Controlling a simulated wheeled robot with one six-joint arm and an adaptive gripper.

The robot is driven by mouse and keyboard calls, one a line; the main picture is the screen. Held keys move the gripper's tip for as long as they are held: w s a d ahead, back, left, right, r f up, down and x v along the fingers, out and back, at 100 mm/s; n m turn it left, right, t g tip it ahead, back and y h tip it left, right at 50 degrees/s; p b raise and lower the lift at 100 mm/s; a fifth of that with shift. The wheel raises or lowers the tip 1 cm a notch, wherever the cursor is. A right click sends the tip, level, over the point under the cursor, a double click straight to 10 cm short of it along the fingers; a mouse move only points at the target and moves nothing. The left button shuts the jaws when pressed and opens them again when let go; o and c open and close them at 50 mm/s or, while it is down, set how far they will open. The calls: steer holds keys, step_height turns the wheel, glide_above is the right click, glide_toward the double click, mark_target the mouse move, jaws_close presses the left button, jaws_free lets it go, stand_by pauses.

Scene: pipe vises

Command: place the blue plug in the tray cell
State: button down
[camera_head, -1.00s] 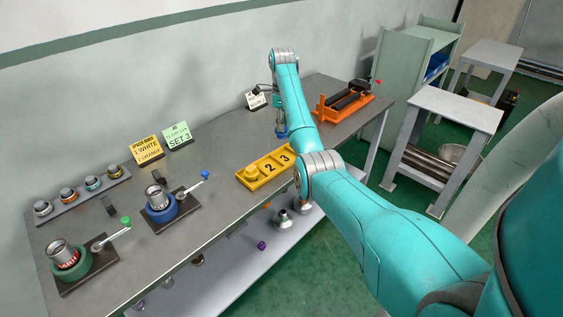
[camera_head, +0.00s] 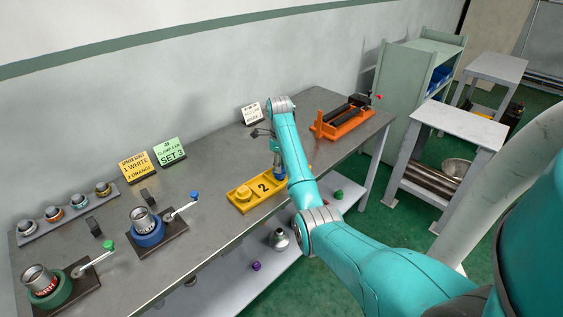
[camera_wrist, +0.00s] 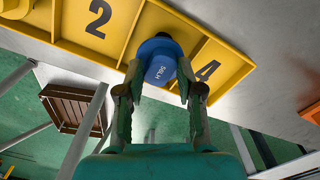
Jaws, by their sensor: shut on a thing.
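The blue plug (camera_wrist: 158,62) is between the fingers of my gripper (camera_wrist: 160,88), which is shut on it. In the wrist view the plug is at the tray cell between the numbers 2 and 4. I cannot tell whether it touches the cell floor. The yellow tray (camera_wrist: 66,20) fills the top of that view. In the head view the tray (camera_head: 262,201) lies near the table's front edge, with my gripper (camera_head: 279,168) over its right part. My arm hides the tray's right end. A yellow plug (camera_head: 243,192) sits in the leftmost cell.
An orange vise (camera_head: 342,122) stands right on the table (camera_head: 215,160). Blue (camera_head: 148,232) and green (camera_head: 45,290) vises holding cans stand left. Sign cards and a rack of rings (camera_head: 65,215) are behind them. Loose parts lie on the lower shelf.

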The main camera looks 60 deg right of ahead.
steer(key=shift+f, duration=0.2)
steer(key=c, duration=0.7)
jaws_free()
